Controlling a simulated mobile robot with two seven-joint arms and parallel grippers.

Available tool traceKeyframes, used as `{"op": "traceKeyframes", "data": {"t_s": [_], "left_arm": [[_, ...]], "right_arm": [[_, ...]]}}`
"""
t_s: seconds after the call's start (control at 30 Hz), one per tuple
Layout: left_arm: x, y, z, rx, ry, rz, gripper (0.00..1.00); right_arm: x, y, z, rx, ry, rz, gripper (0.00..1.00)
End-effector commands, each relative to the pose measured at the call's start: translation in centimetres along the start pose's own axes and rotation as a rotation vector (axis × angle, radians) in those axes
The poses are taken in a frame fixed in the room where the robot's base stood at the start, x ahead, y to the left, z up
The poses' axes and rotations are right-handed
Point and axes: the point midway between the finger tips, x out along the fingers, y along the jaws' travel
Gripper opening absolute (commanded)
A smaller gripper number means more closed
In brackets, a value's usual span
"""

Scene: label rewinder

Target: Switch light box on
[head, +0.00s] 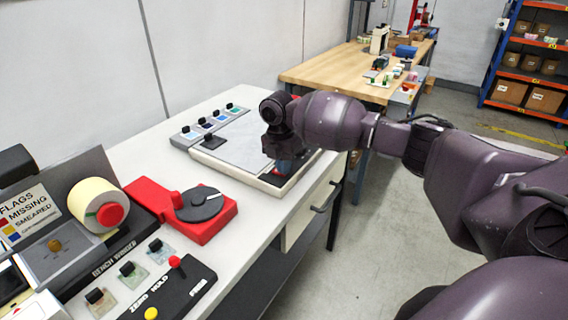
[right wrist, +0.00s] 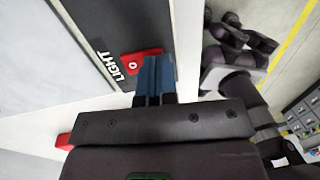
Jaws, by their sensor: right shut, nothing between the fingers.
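The light box (head: 236,176) lies flat on the white bench, with a pale panel and a dark strip at its near right end. In the right wrist view the dark strip (right wrist: 118,20) carries the word LIGHT beside a red rocker switch (right wrist: 140,64) marked 0. My right gripper (head: 286,164) points down over that end of the box. Its blue fingers (right wrist: 157,62) are shut and empty, with the tips right beside the switch and overlapping its edge in the picture. I cannot tell whether they touch it. My left gripper is not in view.
On the bench, a red turntable unit (head: 185,212), a label roll (head: 92,203) on a winder and a black control box (head: 165,292) stand nearer. Small knobbed blocks (head: 208,124) line the light box's back. A wooden table (head: 330,72) stands beyond.

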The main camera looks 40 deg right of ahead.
Motion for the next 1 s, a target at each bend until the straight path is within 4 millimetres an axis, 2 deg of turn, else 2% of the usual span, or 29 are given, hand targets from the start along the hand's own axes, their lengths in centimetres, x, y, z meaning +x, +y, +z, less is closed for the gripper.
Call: {"op": "traceKeyframes", "data": {"t_s": [0.23,1.0], "left_arm": [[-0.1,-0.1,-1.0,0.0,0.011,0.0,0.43],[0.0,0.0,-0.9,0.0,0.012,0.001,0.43]], "right_arm": [[0.2,-0.1,0.0,0.001,-0.001,0.037,0.0],[-0.5,1.3,0.0,0.0,0.0,0.033,0.0]]}}
